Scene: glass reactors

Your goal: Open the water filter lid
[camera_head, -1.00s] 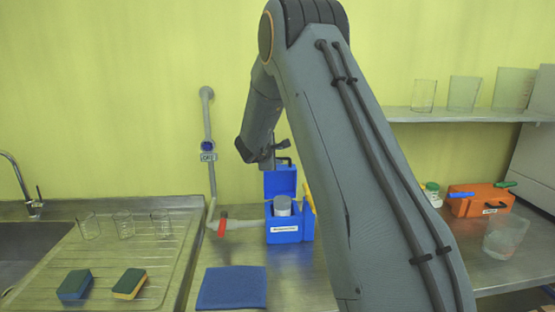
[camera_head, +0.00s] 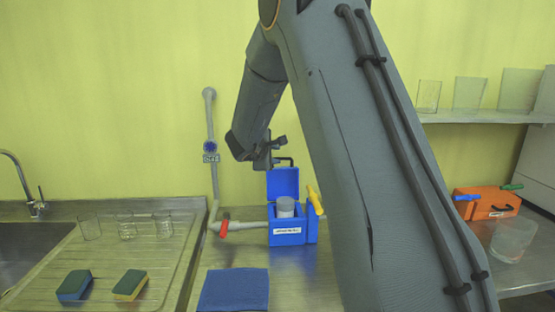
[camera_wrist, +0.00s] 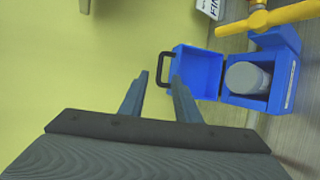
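The water filter appears to be the small blue box (camera_head: 292,238) on the counter, with a white label and a grey cylinder (camera_head: 286,207) inside. Its blue lid (camera_head: 283,184) stands upright and open at the back, with a black handle on top. The lid also shows in the wrist view (camera_wrist: 197,70), with its handle (camera_wrist: 160,68) facing my gripper (camera_wrist: 159,77). My gripper is open, its two fingers apart with nothing held. In the wrist view the handle appears between the fingertips; contact cannot be told. In the head view my gripper (camera_head: 272,150) is beside the handle.
A yellow handle (camera_head: 315,200) sits right of the box. A grey pipe with a red valve handle (camera_head: 224,228) runs at its left. A blue cloth (camera_head: 234,289) lies in front. Sponges and glasses stand on the left drainboard. An orange toolbox (camera_head: 487,204) is at right.

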